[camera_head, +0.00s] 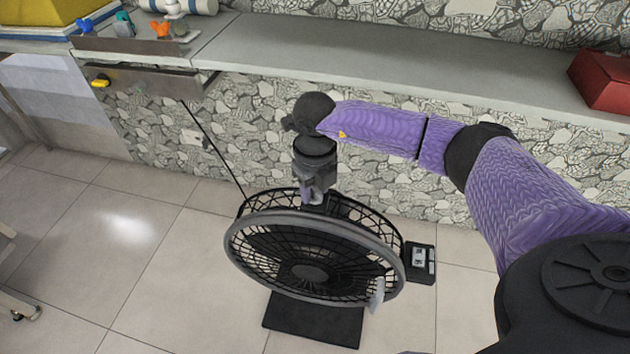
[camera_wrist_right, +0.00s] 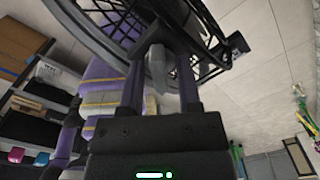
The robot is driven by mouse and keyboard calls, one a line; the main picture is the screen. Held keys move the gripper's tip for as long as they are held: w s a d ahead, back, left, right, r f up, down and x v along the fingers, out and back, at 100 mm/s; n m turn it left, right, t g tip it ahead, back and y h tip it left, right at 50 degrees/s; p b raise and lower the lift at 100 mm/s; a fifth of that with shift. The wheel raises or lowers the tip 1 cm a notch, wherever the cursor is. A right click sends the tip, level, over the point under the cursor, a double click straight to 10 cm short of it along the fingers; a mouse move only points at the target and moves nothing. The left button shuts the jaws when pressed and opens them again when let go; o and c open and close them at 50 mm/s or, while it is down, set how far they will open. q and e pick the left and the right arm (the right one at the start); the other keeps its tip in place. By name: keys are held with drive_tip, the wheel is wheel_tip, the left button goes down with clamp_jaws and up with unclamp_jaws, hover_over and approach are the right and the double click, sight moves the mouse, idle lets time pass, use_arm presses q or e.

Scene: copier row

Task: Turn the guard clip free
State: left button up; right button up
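A black floor fan (camera_head: 310,272) with a round wire guard and a grey rim stands tilted on a flat black base. A pale grey tab, which looks like the guard clip (camera_head: 376,295), sits at the lower right of the rim. My right gripper (camera_head: 313,200) points down at the far top edge of the guard. In the right wrist view its two fingers (camera_wrist_right: 160,75) are apart, with a grey tapered piece (camera_wrist_right: 157,68) showing between them and gaps on both sides. I cannot tell whether this piece is the same tab. My left gripper is out of view.
A small black box (camera_head: 419,262) lies right of the fan. A grey counter (camera_head: 400,65) runs along the stone wall behind, with a red box (camera_head: 603,80) at its right end. A black cord runs to the wall.

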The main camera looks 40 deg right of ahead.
sight(315, 189)
wheel_tip(315, 189, up, 5)
drive_tip(key=p, duration=0.4)
drive_tip(key=shift+r, duration=0.1)
idle(0.3)
